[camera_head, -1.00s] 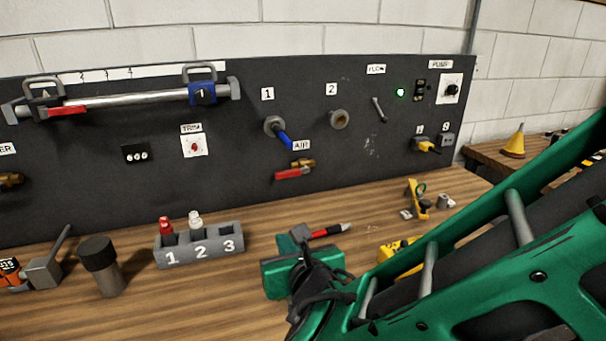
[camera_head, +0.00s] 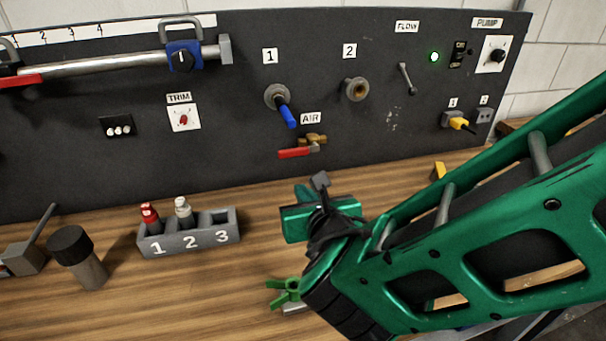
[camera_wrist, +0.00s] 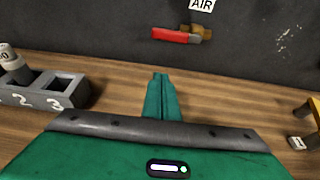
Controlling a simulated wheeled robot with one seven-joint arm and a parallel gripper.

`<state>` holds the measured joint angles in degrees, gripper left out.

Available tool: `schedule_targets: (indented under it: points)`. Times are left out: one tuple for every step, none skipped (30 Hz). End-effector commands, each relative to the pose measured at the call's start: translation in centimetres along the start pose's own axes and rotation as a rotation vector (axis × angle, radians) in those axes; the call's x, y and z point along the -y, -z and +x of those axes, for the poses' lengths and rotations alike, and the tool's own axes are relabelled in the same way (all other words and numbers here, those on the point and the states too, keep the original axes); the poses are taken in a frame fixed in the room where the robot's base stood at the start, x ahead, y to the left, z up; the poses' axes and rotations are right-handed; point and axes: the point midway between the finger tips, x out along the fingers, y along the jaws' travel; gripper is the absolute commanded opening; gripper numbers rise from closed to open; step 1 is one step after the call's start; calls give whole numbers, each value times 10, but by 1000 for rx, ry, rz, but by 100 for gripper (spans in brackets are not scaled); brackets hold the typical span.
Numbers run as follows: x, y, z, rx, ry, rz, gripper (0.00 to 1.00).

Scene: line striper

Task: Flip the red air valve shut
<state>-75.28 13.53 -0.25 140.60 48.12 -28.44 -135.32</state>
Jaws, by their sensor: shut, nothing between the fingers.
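The air valve has a red handle (camera_head: 296,152) on a brass body (camera_head: 314,139). It sits on the dark panel under the AIR label, with the handle lying roughly level and pointing left. In the wrist view the red handle (camera_wrist: 176,35) is near the top, ahead of my gripper and apart from it. My gripper (camera_wrist: 158,77) is green, with its fingers shut together and empty. In the head view my gripper (camera_head: 305,193) is above the bench, below the valve, partly hidden by my own wrist.
A grey numbered rack (camera_head: 190,240) with two bottles stands on the bench at left. A dark-capped cylinder (camera_head: 80,258) is further left. A green clamp-like item (camera_head: 285,293) lies below my gripper.

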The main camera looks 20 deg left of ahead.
Motion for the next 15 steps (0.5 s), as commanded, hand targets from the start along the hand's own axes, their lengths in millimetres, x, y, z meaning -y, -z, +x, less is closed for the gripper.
schedule_targets:
  points:
    - [1, 0, 6, 0, 2, 0, 0]
    - [1, 1, 9, -1, 3, -1, 0]
    - [1, 1, 15, -1, 3, 1, 0]
    - [1, 0, 20, 0, 3, 1, 0]
    - [1, 1, 25, -1, 3, 0, 0]
    - [1, 1, 33, -1, 4, 0, 0]
    - [1, 0, 38, 0, 4, 1, 0]
    - [1, 1, 44, 0, 4, 1, 0]
    - [1, 1, 50, 0, 3, 0, 0]
    - [1, 0, 55, 0, 3, 1, 0]
    - [1, 1, 60, -1, 3, 1, 0]
    - [1, 1, 66, 0, 3, -1, 0]
    - [1, 0, 70, 0, 3, 0, 0]
    - [1, 1, 74, 0, 2, 1, 0]
    - [1, 0, 80, 1, 3, 1, 0]
